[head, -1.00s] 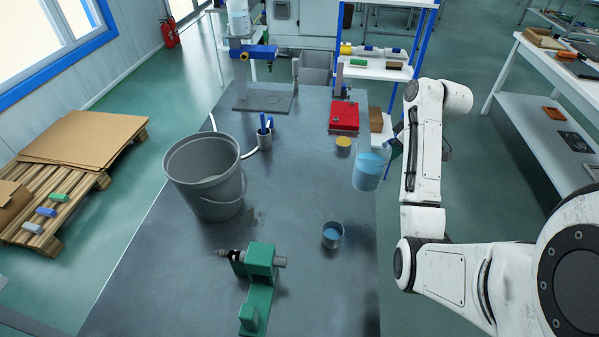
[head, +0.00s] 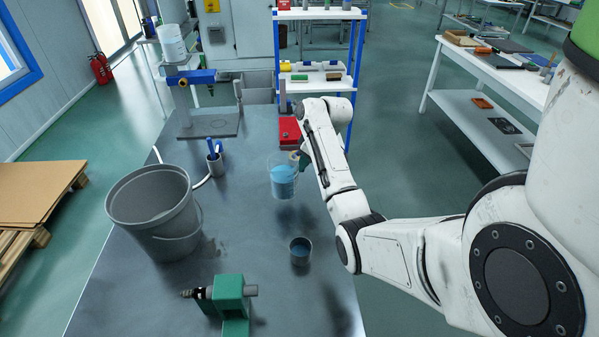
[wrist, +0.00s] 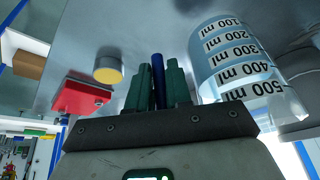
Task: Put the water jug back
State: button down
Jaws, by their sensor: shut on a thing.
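The water jug (head: 282,181) is clear, with blue water in it, and is held upright above the bench. In the wrist view the jug (wrist: 240,65) shows a printed ml scale and stands to the right of the fingers. My gripper (head: 303,160) is shut on the jug's blue handle (wrist: 158,80), between its green fingers (wrist: 155,85). A small grey cup (head: 300,252) with blue liquid stands on the bench, nearer than the jug.
A large grey bucket (head: 155,212) stands at left. A green fixture (head: 230,298) is in front. A pen cup (head: 215,162), a red box (head: 290,130) and a blue-clamped stand (head: 190,78) are farther back. The wrist view shows a yellow-topped tin (wrist: 108,72). Bare bench (head: 240,215) lies between bucket and cup.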

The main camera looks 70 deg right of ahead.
jog(key=shift+p+x, duration=0.4)
jog(key=shift+x, duration=2.25)
jog(key=shift+s+f, duration=0.1)
jog(key=shift+s, duration=0.1)
jog(key=c, duration=1)
grip_release()
jog(key=shift+c, duration=0.2)
jog(key=v, duration=1.2)
